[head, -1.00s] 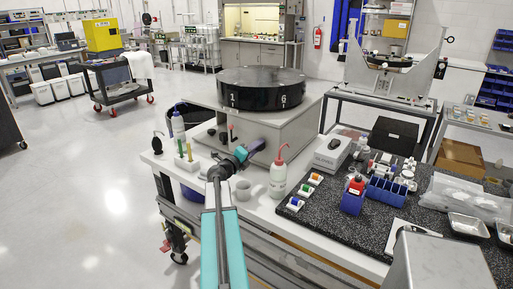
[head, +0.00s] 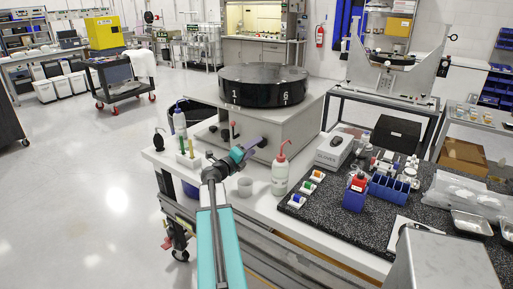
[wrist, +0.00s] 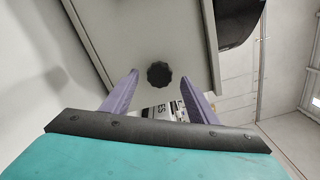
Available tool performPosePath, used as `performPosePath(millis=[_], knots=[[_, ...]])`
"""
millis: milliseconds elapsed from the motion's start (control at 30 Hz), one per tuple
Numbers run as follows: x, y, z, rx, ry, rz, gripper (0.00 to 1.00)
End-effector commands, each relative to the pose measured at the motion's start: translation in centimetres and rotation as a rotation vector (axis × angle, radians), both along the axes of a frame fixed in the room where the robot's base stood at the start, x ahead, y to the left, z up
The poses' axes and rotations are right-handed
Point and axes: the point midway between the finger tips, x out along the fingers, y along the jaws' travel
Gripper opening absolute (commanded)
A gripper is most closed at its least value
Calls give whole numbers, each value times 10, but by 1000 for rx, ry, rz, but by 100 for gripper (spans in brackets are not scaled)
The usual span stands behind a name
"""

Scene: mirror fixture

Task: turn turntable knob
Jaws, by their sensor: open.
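The turntable is a black drum (head: 263,85) marked 1 and 6, on top of a grey box (head: 290,125) at the bench's back left. In the wrist view a black scalloped knob (wrist: 159,75) sticks out of the grey box's face. My gripper (wrist: 160,85) is open and empty. Its two purple fingers stand apart, one to each side of the knob in the picture. I cannot tell whether the fingertips are level with it. In the head view my gripper (head: 256,144) is close to the box's front, and the knob is hard to make out.
Capped tubes (head: 190,152) stand to the left. A speckled mat (head: 340,218) holding several small items covers the bench's right side.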

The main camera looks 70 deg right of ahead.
Motion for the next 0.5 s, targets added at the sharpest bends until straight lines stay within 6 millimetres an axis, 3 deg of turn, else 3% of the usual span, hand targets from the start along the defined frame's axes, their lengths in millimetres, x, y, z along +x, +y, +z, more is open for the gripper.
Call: performPosePath(millis=[500], knots=[[17, 70, -1, 0, -1, 2, 54]])
